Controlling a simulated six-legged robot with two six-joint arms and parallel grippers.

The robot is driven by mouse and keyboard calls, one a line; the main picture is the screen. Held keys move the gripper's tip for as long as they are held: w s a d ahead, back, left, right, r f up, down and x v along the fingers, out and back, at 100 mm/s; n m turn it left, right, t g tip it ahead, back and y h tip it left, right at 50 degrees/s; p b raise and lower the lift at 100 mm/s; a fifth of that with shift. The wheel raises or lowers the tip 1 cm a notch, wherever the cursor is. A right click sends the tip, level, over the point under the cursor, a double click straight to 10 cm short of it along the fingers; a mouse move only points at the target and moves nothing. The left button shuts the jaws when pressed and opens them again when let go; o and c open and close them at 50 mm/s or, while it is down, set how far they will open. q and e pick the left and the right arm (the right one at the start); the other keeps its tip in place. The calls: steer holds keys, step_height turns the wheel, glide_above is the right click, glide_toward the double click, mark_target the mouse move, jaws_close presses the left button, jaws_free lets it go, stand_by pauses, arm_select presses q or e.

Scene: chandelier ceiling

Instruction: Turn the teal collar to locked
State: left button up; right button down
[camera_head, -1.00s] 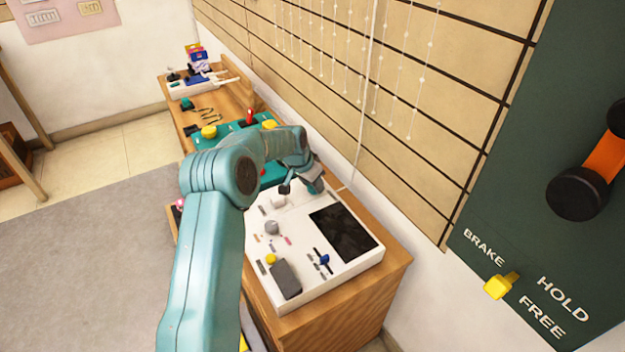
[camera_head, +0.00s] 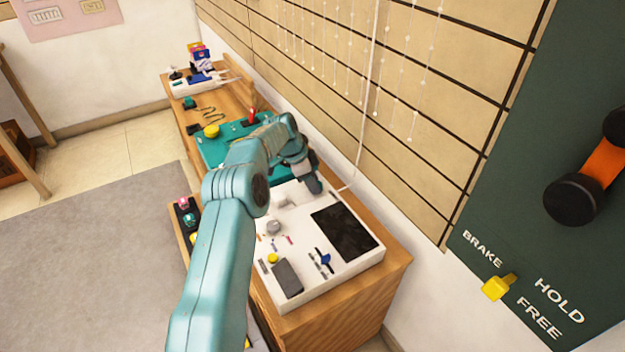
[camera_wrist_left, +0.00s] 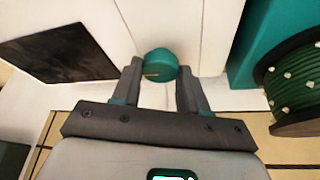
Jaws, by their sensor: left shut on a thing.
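The teal collar (camera_wrist_left: 159,64) is a small round teal piece with a pale mark on its front, seen in the left wrist view on a white panel (camera_wrist_left: 213,30). My left gripper (camera_wrist_left: 159,71) is shut on it, one finger at each side. In the head view my left gripper (camera_head: 312,184) is at the back of the white console (camera_head: 350,265), close to the wall. There it hides the collar. I cannot read any lock marking by the collar. My right gripper is in neither view.
The console carries a dark screen (camera_head: 345,232), a grey knob (camera_head: 273,227) and a blue-handled control (camera_head: 325,258). A teal panel (camera_head: 215,150) lies beyond it on the wooden bench. A dark spool with green cord (camera_wrist_left: 295,85) stands right of the gripper. A green brake board (camera_head: 540,190) is at right.

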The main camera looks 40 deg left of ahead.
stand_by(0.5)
arm_select(q)
steer(key=o, duration=1.1)
steer(key=shift+c, duration=0.2)
steer(key=p+v, duration=0.2)
steer(key=v, duration=1.4)
steer(key=shift+r+p, duration=0.25)
steer(key=shift+p, duration=0.15)
steer(key=shift+w, duration=0.1)
